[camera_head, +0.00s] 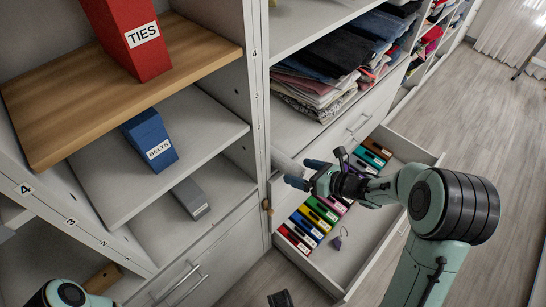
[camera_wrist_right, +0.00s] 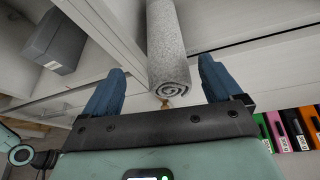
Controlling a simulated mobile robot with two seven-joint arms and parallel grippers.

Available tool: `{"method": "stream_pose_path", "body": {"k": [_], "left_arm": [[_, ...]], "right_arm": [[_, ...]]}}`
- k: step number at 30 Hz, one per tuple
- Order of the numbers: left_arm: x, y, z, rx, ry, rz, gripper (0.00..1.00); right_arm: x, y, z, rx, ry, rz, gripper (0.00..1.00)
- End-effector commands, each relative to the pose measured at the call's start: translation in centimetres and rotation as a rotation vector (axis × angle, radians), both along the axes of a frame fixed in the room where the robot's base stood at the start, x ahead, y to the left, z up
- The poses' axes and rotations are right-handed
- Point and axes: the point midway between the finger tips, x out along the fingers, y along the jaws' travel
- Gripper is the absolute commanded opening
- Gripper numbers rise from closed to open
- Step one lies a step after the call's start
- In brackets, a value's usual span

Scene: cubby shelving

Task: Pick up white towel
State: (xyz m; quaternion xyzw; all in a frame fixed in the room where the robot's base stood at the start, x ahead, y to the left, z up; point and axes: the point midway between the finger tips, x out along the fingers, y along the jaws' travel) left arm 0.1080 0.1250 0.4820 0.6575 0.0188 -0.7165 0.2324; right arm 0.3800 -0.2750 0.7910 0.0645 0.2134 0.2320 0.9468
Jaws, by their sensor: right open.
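The white towel, rolled up and greyish white, shows in the right wrist view (camera_wrist_right: 166,50), its spiral end facing my gripper. In the head view the towel (camera_head: 286,164) is a small pale roll at the shelf edge beside the divider, partly hidden by my right gripper. My right gripper (camera_head: 305,173) is open. In the right wrist view its two blue fingers (camera_wrist_right: 160,83) stand to either side of the towel's near end, with a visible gap on each side. My left gripper is not clearly in view.
An open drawer (camera_head: 352,262) with several coloured cases and a small purple item lies below my right arm. Folded clothes (camera_head: 325,75) fill the shelf above. The left cubby holds a red TIES box (camera_head: 130,35), a blue BELTS box (camera_head: 150,140) and a grey box (camera_head: 190,198).

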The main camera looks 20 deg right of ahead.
Motion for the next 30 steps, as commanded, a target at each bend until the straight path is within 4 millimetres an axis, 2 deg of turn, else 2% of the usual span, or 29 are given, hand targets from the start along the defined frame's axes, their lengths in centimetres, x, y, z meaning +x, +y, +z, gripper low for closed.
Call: {"method": "stream_pose_path", "body": {"k": [5, 9, 13, 22, 27, 30], "left_arm": [[0.1, 0.0, -0.1, 0.0, -0.002, 0.001, 0.43], [0.1, 0.0, -0.3, 0.0, -0.004, 0.0, 0.43], [0.2, 0.0, -0.3, 0.002, -0.007, 0.002, 0.43], [0.3, 0.1, -0.3, 0.002, -0.008, 0.003, 0.43], [0.3, 0.1, -0.3, 0.002, -0.008, 0.003, 0.43], [0.3, 0.1, -0.3, 0.002, -0.007, 0.002, 0.43]], "right_arm": [[1.1, 0.5, -0.8, 0.0, 0.001, 0.002, 0.92], [2.8, 1.0, -2.3, 0.0, 0.003, 0.002, 0.92], [4.1, 1.8, -2.7, 0.002, 0.0, 0.001, 0.92], [4.5, 1.9, -2.8, 0.001, 0.0, -0.001, 0.92], [4.5, 1.9, -2.8, 0.002, 0.0, -0.002, 0.37], [4.5, 1.9, -2.7, 0.002, -0.001, -0.001, 0.34]]}}
